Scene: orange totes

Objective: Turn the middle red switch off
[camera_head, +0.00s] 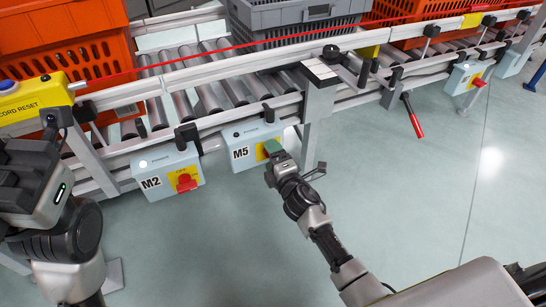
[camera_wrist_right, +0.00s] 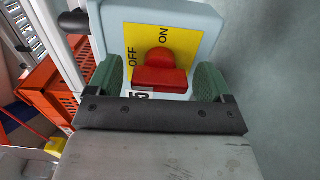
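The M5 box (camera_head: 243,137) is a pale blue-grey switch box with a yellow plate, hung on the conveyor's front rail between other switch boxes. My right gripper (camera_head: 272,149) is at its front right and hides its switch in the head view. In the right wrist view, the red switch (camera_wrist_right: 161,72) sits on a yellow plate marked OFF and ON. My right gripper's green finger pads are apart, one on each side of the switch, with gaps showing. My left gripper (camera_head: 22,190) is at the left edge, partly cut off; its fingers are unclear.
The M2 box (camera_head: 150,168) with a red switch (camera_head: 186,183) hangs to the left. Another switch box (camera_head: 463,78) hangs farther right. A red-handled lever (camera_head: 412,117) hangs from the rail. Orange totes (camera_head: 75,60) and a grey crate (camera_head: 300,12) stand on the rollers. The floor in front is clear.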

